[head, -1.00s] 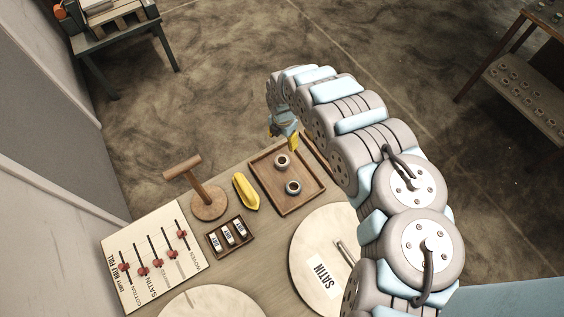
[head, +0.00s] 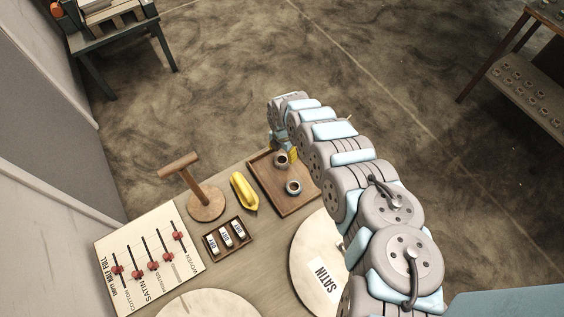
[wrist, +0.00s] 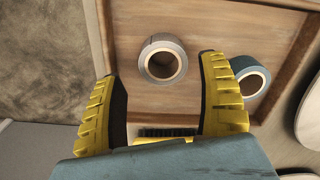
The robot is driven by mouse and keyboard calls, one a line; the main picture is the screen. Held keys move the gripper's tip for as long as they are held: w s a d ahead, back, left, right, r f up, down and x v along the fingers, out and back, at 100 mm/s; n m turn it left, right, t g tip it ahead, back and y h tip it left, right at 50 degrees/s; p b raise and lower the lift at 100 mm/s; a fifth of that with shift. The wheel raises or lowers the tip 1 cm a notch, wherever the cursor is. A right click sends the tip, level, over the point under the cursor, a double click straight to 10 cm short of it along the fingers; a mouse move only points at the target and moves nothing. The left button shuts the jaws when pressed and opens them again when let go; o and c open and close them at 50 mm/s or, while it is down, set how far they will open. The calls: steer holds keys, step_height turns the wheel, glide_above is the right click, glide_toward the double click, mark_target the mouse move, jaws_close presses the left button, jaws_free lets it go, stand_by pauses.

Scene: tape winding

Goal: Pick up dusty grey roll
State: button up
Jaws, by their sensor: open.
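The dusty grey roll (wrist: 162,60) lies flat in a wooden tray (wrist: 210,20) in the wrist view. It also shows in the head view (head: 281,160), at the tray's far side. A blue-grey roll (wrist: 250,76) lies to its right in the wrist view, partly behind my right finger; it is the nearer roll (head: 293,187) in the head view. My gripper (wrist: 166,85) is open and empty, its yellow fingers spread to either side of the grey roll's near edge in the picture. My gripper's height above the roll is hard to tell. In the head view my arm largely hides the gripper.
A yellow object (head: 244,191), a wooden T-shaped stand (head: 205,202) and a small tray of labelled pieces (head: 228,239) are left of the roll tray. A round board marked SATIN (head: 310,255) is nearer. A slider board (head: 150,262) lies at the left.

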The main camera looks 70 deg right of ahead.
mark_target(283, 159)
steer(key=shift+f, duration=0.2)
steer(key=shift+a+f+b, duration=0.15)
steer(key=shift+f+b, duration=1.3)
steer(key=shift+f, duration=1)
steer(key=shift+s, duration=0.1)
steer(key=c, duration=0.9)
